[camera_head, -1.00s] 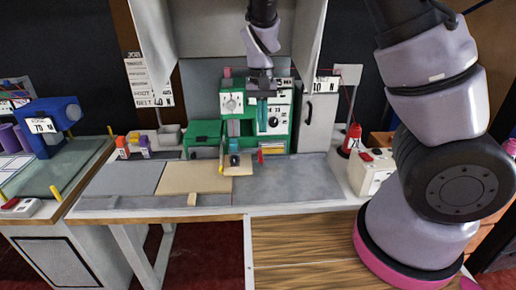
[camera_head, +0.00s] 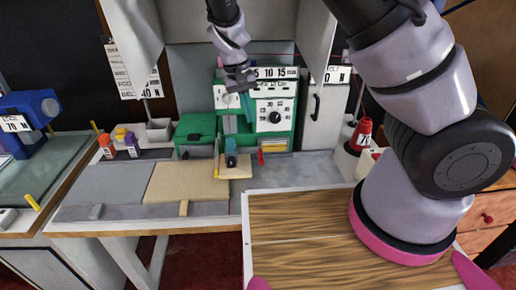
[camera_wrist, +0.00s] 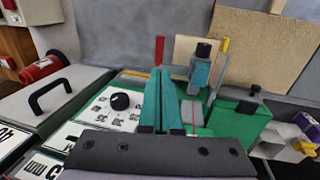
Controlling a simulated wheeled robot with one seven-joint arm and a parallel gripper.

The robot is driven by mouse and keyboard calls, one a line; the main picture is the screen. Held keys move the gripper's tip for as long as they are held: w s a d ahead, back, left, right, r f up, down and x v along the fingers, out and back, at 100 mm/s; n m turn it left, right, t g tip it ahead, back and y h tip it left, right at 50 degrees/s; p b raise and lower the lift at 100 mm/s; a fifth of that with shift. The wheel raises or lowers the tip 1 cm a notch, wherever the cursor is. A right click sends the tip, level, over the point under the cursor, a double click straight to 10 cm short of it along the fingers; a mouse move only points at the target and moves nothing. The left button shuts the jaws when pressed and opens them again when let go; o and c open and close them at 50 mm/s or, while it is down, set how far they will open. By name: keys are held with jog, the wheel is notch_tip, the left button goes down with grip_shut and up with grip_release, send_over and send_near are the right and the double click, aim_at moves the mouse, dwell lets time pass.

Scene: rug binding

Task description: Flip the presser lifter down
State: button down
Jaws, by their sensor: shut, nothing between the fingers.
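The green machine (camera_head: 286,140) stands at the back of the worktable, with a black dial on its front panel. A teal presser part with a dark end (camera_head: 231,150) stands over a tan mat piece (camera_head: 238,172); it also shows in the wrist view (camera_wrist: 200,72). A small upright red lever (camera_head: 260,157) is beside it, also in the wrist view (camera_wrist: 159,50). I cannot tell which part is the presser lifter. My gripper (camera_head: 246,108) is shut and empty, pointing down in front of the machine's upper part, above the presser part. Its teal fingers (camera_wrist: 163,78) are together in the wrist view.
A tan rug piece (camera_head: 190,180) and grey sheets lie on the table left of the machine. A yellow rod (camera_head: 216,158) stands by the mat piece. A wood-topped surface (camera_head: 310,225) is in front.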

aim_at(259, 159)
jog(key=d+f, duration=0.1)
jog(key=f, duration=0.8)
jog(key=d+f, duration=0.1)
jog(key=f, duration=0.3)
jog(key=shift+d+f, duration=0.2)
jog(key=shift+d, duration=0.15)
jog(key=shift+f, duration=0.2)
notch_tip(259, 159, down, 2)
jog(key=shift+f, duration=0.25)
jog(key=shift+s+f, duration=0.15)
